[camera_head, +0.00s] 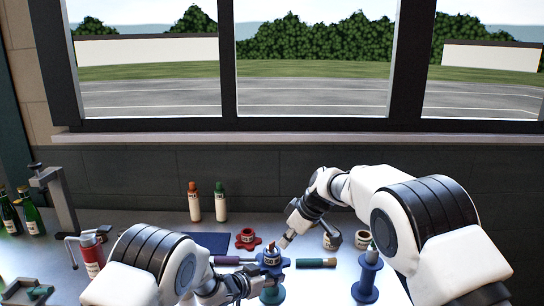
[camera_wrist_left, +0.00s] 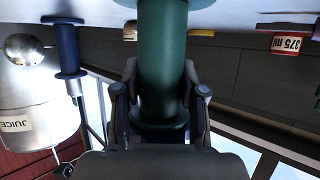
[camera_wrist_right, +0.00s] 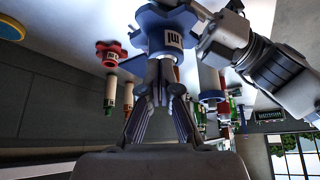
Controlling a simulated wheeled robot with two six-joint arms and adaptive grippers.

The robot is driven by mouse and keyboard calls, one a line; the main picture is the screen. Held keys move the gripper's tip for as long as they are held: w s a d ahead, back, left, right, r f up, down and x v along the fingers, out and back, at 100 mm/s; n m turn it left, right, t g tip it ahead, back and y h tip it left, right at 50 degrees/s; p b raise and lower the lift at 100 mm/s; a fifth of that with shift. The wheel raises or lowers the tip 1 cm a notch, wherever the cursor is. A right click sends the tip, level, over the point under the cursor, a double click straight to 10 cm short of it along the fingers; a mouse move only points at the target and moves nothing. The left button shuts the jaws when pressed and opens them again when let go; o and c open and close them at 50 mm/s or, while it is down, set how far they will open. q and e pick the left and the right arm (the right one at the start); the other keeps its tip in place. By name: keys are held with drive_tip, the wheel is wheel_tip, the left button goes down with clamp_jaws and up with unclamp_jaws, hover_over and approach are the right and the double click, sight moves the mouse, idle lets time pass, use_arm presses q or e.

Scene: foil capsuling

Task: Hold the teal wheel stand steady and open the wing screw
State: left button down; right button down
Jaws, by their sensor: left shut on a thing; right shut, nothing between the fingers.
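The teal wheel stand (camera_head: 272,295) stands at the front middle of the table, with a blue lobed wheel (camera_head: 271,261) on top bearing a white label. The wheel also shows in the right wrist view (camera_wrist_right: 150,28). My left gripper (camera_head: 258,279) is shut around the stand's column, below the wheel. In the left wrist view the green column (camera_wrist_left: 163,60) lies between its fingers.
A blue stand (camera_head: 367,278) is at right. A red lobed wheel (camera_head: 247,238) is behind, left of the teal stand. Two capped bottles (camera_head: 194,202) stand at the back. A dark blue mat (camera_head: 208,241) lies left.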

drive_tip(key=shift+a, duration=0.6)
idle(0.7)
drive_tip(key=shift+s+a, duration=0.35)
drive_tip(key=shift+s, duration=0.15)
idle(0.5)
drive_tip(key=shift+s+d+r, duration=0.15)
drive_tip(key=shift+s+d, duration=0.15)
wheel_tip(320, 180, up, 6)
drive_tip(key=shift+f, duration=0.1)
idle(0.4)
use_arm(q)
drive_tip(key=c, duration=0.6)
unclamp_jaws()
